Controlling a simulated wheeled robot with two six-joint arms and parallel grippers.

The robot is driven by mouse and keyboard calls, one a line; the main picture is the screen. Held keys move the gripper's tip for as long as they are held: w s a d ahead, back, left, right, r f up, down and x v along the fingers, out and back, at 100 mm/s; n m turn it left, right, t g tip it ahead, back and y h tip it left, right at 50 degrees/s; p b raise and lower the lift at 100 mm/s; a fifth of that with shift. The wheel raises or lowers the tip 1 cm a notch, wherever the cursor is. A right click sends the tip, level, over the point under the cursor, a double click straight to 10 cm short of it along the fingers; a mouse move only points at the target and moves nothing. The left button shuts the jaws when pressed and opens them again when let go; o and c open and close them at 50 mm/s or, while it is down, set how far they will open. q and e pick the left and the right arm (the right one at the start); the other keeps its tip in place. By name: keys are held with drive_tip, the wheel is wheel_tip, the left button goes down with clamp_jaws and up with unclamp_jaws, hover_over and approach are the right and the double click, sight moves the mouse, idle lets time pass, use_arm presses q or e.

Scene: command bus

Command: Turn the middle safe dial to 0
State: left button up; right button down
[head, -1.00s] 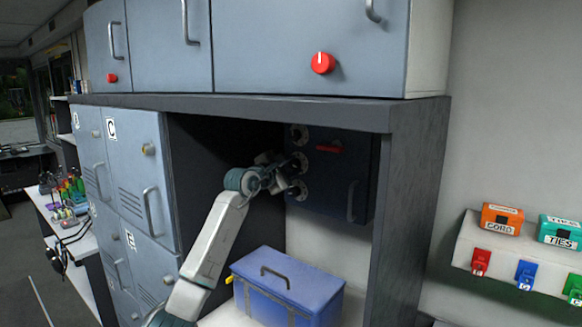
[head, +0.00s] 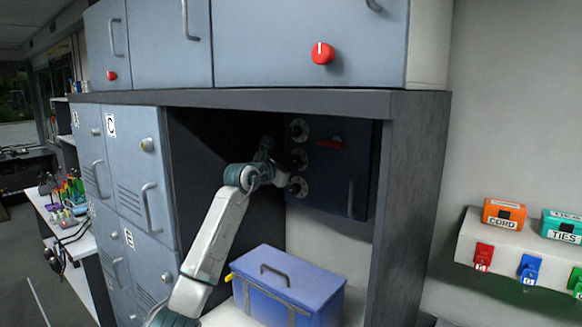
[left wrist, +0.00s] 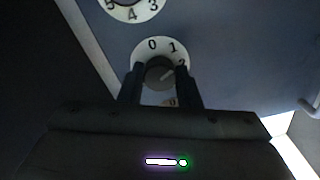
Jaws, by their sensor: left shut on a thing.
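The safe (head: 335,190) is a dark box in the recess, with three dials in a column on its left side. The middle dial (head: 298,160) is partly covered by my left gripper (head: 288,168) in the head view. In the left wrist view my left gripper (left wrist: 160,78) is shut on the grey knob of the middle dial (left wrist: 159,68), one finger on each side. Its white ring shows 0 at the top, then 1 and 2 to the right. The knob's pale mark points right and slightly up, towards 2. The lower ring is mostly hidden.
The top dial (head: 298,130) and bottom dial (head: 298,187) are close above and below. A red handle (head: 330,143) and a grey bar (head: 351,198) are on the safe's front. A blue box (head: 285,290) stands below.

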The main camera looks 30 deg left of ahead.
use_arm(q)
drive_tip(key=n+b, duration=0.1)
drive_tip(key=n, duration=0.5)
drive_tip(key=shift+f+n, duration=0.1)
drive_tip(key=shift+n, duration=0.2)
drive_tip(key=n+b, duration=0.1)
drive_tip(key=n, duration=0.2)
drive_tip(key=shift+n+b, duration=0.3)
drive_tip(key=shift+n, duration=1.7)
drive_tip(key=o, duration=1)
drive_tip(key=shift+c, duration=0.2)
